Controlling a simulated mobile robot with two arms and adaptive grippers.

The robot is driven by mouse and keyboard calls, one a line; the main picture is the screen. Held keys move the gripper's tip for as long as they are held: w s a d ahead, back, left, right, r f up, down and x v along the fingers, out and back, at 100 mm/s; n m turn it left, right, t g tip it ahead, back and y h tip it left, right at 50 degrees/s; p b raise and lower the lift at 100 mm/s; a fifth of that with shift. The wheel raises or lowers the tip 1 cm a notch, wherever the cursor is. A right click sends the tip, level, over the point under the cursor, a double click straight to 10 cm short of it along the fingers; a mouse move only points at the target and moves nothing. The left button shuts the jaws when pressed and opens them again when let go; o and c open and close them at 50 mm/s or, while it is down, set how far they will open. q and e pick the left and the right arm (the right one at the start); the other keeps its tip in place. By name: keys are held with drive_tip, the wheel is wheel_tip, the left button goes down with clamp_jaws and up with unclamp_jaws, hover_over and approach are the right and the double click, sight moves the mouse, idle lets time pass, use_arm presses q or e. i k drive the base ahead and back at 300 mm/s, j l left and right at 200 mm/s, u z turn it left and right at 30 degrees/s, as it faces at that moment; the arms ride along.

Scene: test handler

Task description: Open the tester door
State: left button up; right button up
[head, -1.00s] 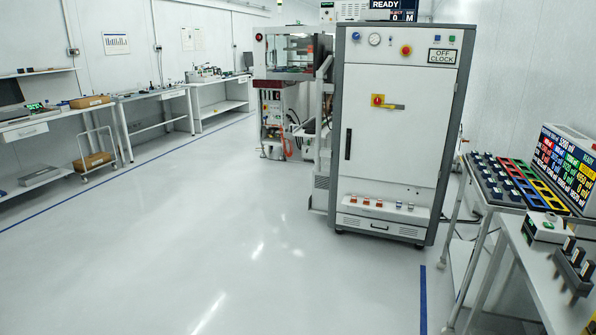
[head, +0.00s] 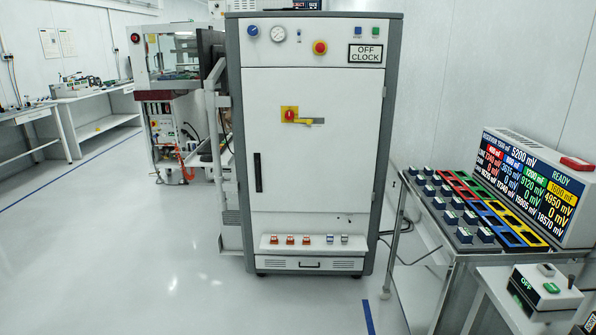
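The tester cabinet (head: 238,110) stands ahead of me, grey-framed and upright. Its white door (head: 330,165) is shut, flush with the front. A black vertical handle (head: 258,172) sits at the door's left edge. A red rotary switch on a yellow plate (head: 289,115) is on the upper door, with a yellow lever (head: 308,122) pointing right. Neither of my grippers is in view.
A cart on the right carries a tray of dark blocks and coloured slots (head: 480,205) and a display (head: 535,185). A small table with a green-marked box (head: 545,290) is at bottom right. Benches (head: 95,105) line the left wall. The floor (head: 130,250) ahead and left is clear.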

sight(328, 164)
drive_tip(key=i+u, duration=0.1)
drive_tip(key=i, duration=0.8)
drive_tip(key=i+l, duration=0.1)
drive_tip(key=i, duration=0.75)
drive_tip(key=j+u, duration=0.05)
